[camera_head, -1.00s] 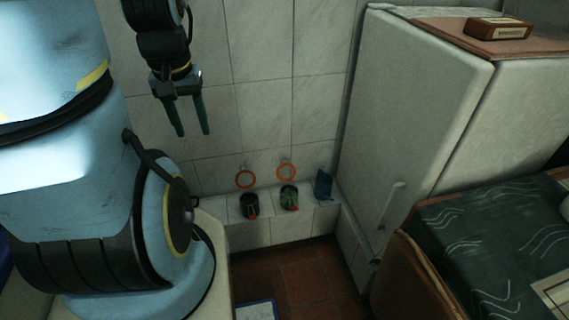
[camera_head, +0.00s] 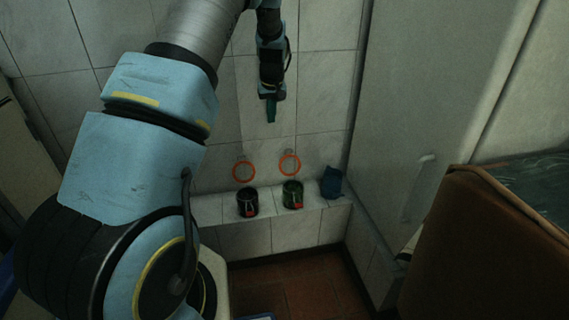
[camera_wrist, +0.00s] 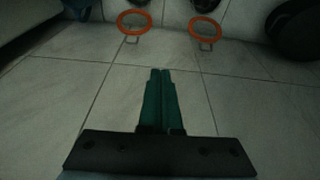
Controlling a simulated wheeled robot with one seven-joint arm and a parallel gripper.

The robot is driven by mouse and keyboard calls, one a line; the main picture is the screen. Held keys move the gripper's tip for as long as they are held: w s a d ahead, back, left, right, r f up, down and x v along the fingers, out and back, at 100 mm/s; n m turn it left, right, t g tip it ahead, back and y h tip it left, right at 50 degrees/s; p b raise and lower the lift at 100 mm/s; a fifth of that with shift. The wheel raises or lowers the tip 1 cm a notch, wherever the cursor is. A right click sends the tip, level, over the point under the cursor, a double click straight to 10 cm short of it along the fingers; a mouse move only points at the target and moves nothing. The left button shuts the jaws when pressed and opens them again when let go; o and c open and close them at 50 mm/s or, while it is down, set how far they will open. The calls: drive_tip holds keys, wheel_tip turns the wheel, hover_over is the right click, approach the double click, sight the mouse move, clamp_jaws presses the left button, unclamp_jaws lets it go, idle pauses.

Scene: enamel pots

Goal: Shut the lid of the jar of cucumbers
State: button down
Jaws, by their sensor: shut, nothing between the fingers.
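The jar with green contents, which look like cucumbers (camera_head: 292,190), stands on a white tiled ledge. Its lid (camera_head: 290,155) stands open, upright behind the mouth, with an orange seal ring. In the wrist view this lid (camera_wrist: 119,22) is at the top left, and only a sliver of its jar shows. My gripper (camera_head: 271,120) is above and behind the jars, close to the tiled wall. Its green fingers (camera_wrist: 160,72) are shut with nothing between them, well apart from the lids.
A similar jar with dark contents (camera_head: 247,203) stands to the left, its orange-ringed lid (camera_head: 234,172) also open. A blue bag-like object (camera_head: 331,182) sits to the right. The white cabinet (camera_head: 410,110) bounds the right side. The ledge front is clear.

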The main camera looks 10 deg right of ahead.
drive_tip(key=b, duration=0.2)
approach(285, 145)
drive_tip(key=f, duration=0.7)
drive_tip(key=shift+s+a+f+b, duration=0.15)
drive_tip(key=shift+a+f+b, duration=0.15)
drive_tip(key=shift+a+f, duration=0.05)
drive_tip(key=shift+s+t, duration=0.1)
drive_tip(key=shift+t, duration=0.2)
